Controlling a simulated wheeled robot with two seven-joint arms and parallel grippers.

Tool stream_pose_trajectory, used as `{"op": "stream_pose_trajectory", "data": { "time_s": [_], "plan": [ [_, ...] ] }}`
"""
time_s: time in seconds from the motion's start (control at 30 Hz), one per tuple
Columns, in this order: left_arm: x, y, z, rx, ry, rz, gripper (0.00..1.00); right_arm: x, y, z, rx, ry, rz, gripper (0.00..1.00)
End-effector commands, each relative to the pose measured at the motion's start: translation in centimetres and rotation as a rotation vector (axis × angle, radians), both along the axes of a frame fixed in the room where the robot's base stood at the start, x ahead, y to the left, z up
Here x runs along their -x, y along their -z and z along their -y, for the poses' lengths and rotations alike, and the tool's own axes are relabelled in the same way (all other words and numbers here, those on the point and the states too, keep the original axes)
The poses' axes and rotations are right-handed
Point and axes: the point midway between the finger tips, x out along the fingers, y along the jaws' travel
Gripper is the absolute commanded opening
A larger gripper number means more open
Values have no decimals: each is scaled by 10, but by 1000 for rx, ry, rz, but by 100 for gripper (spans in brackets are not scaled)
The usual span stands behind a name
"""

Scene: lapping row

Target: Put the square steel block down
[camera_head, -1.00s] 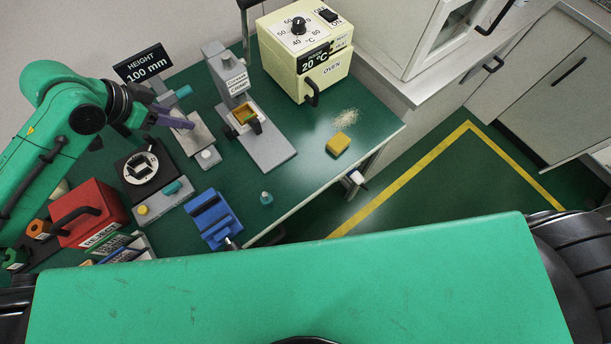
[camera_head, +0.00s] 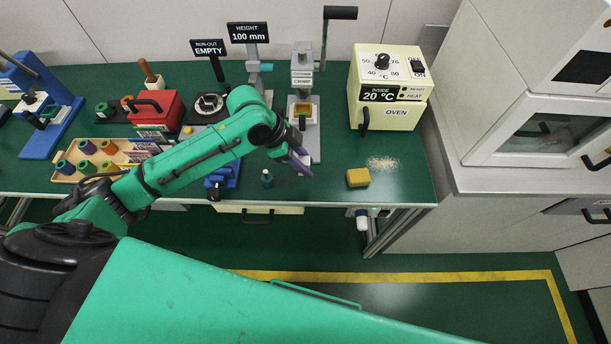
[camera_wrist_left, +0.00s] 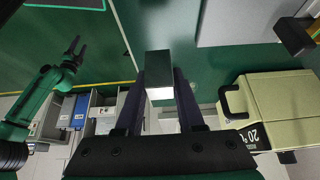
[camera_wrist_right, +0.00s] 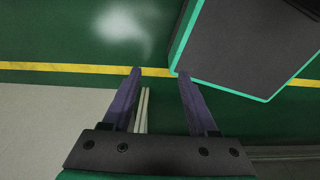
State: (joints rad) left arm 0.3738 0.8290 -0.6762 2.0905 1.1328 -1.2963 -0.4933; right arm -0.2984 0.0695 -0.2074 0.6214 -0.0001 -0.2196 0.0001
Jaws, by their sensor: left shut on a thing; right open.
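The square steel block (camera_wrist_left: 159,72) shows in the left wrist view between the purple fingers of my left gripper (camera_wrist_left: 160,88), with a dark face and a bright lower face. In the head view my left gripper (camera_head: 300,160) is over the front part of the green bench, just in front of the grey press. The block cannot be made out there. My right gripper (camera_wrist_right: 159,74) is open and empty in the right wrist view, above the floor. My right arm (camera_wrist_left: 45,95) also shows in the left wrist view.
A yellow sponge (camera_head: 358,178) and pale crumbs (camera_head: 383,163) lie to the gripper's right, before the oven (camera_head: 388,92). The grey press (camera_head: 302,90) is behind. Bench between bottle and sponge is mostly clear.

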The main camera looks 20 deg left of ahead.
Motion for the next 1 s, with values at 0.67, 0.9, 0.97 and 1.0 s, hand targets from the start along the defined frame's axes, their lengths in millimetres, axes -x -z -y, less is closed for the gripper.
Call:
{"op": "stream_pose_trajectory", "data": {
  "time_s": [0.67, 0.9, 0.97, 1.0],
  "plan": [
    [-1, 68, 0, 0, -1, 3, 0, 1, -2, 12, 16, 6, -1, 59],
    [0, 68, 0, 0, -1, 2, 67, 2, -2, 10, 14, 3, -3, 59],
    [0, 68, -1, 0, -1, 2, 67, 2, -1, 9, 13, 4, -3, 59],
    [0, 68, -1, 0, -1, 2, 67, 2, -1, 9, 12, 4, -4, 59]
  ]
}}
